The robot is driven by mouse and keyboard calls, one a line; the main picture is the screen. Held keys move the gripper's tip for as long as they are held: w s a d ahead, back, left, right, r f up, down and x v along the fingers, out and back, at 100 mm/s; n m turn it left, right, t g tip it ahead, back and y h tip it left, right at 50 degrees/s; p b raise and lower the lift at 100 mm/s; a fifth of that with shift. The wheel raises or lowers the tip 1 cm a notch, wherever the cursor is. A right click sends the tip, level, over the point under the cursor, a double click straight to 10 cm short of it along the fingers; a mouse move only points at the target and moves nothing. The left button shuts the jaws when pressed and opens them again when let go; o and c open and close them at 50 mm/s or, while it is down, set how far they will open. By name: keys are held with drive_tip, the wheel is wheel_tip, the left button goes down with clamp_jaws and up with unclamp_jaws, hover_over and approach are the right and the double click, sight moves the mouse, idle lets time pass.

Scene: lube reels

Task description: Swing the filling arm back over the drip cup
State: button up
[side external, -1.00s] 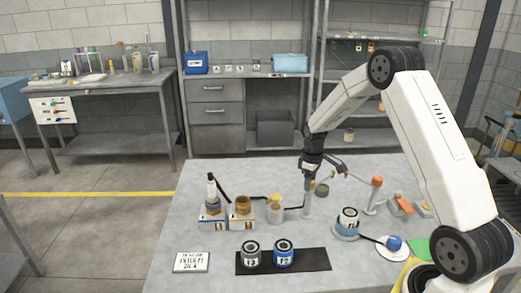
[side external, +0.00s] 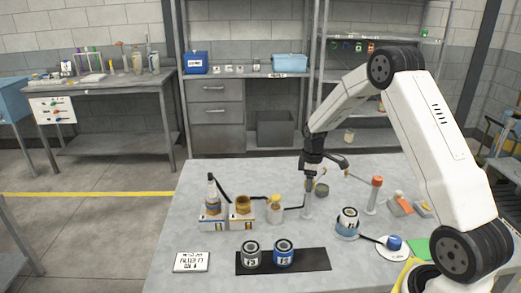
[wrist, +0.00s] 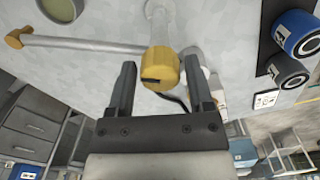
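The filling arm (wrist: 90,43) shows in the wrist view as a pale bar. It runs left from a gold knob (wrist: 161,68) on a pale post to a small gold tip. The post (side external: 308,203) stands below my gripper in the side view. My gripper (wrist: 159,66) is open, with the knob between its fingers and a gap on each side. A round cup with an olive inside, perhaps the drip cup, is cut off at the upper left (wrist: 62,8). It seems to be the dark cup (side external: 321,189) behind the post. The arm's tip is not over it.
A yellow-topped jar (side external: 276,212) stands left of the post. Grey and blue cans sit on a black mat (side external: 314,260) in front. The front-left table is mostly clear.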

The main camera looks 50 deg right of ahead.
drive_tip(key=shift+o, duration=0.6)
drive_tip(key=shift+r, duration=0.1)
drive_tip(key=shift+r, duration=3.85)
drive_tip(key=shift+a, duration=0.1)
drive_tip(key=shift+a, duration=0.35)
drive_tip(key=s+a+m+t, duration=0.1)
drive_tip(key=s+a+m, duration=0.1)
drive_tip(key=s+a, duration=0.5)
drive_tip(key=s+a+f+m+t, duration=0.1)
drive_tip(key=s+a+m, duration=0.2)
drive_tip(key=s+a, duration=0.4)
drive_tip(key=shift+s+a+t, duration=0.3)
drive_tip(key=shift+a, duration=3.9)
